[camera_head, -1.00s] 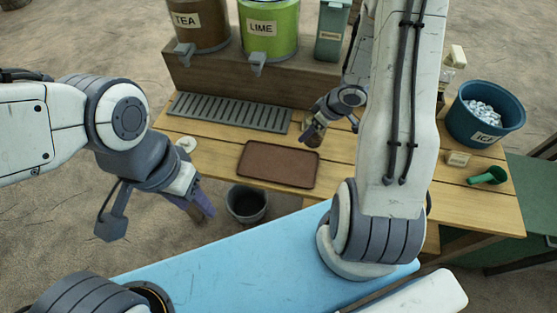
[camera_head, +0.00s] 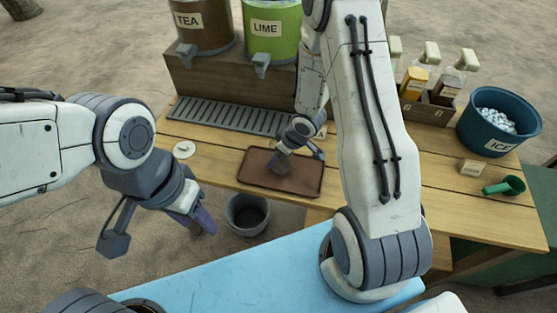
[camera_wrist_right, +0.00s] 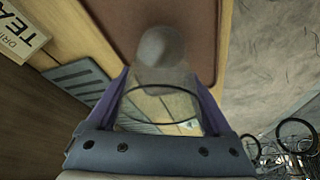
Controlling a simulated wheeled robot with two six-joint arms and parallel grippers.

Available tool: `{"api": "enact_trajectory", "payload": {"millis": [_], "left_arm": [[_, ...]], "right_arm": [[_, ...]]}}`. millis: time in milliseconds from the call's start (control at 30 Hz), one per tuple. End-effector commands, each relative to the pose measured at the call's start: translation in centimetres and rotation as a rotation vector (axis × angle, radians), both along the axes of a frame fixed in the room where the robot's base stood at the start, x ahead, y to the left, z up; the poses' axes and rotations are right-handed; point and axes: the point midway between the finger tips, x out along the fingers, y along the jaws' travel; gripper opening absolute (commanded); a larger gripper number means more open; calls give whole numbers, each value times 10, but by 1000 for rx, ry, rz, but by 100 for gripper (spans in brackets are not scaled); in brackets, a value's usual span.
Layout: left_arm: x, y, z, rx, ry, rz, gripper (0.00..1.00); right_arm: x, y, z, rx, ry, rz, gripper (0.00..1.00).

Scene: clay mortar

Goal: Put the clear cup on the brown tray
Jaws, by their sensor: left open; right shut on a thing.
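The brown tray (camera_head: 255,178) lies flat on the wooden table, near its front edge. My right gripper (camera_head: 283,160) is over the tray and shut on the clear cup. In the right wrist view the clear cup (camera_wrist_right: 161,75) sits between the two purple fingers, with the brown tray (camera_wrist_right: 195,30) behind it. Whether the cup touches the tray cannot be told. In the head view the cup is small and largely hidden by the gripper. My left gripper (camera_head: 203,222) is open and empty, left of the table's front edge.
A grey drip grate (camera_head: 225,115) lies behind the tray, below the tea dispenser (camera_head: 205,25) and lime dispenser (camera_head: 270,30). A dark bucket (camera_head: 247,213) stands in front of the table. The ice bucket (camera_head: 500,120), green scoop (camera_head: 505,186) and bottles are at the right.

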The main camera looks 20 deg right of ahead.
Motion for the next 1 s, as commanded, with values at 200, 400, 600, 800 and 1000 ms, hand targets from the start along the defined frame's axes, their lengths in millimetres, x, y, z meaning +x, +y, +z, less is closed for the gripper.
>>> {"api": "enact_trajectory", "payload": {"millis": [200,400,600,800,1000], "left_arm": [[0,0,-5,0,0,0,50],[0,0,-5,0,0,0,50],[0,0,-7,0,0,0,50],[0,0,-6,0,0,0,50],[0,0,1,0,0,0,50]], "right_arm": [[1,-1,-14,-1,-2,-2,19],[0,-1,-15,-1,-2,-1,19],[0,-1,-17,-1,-2,-1,100],[0,-1,-17,0,-1,0,100],[-4,-4,2,-1,-3,-1,100]]}}
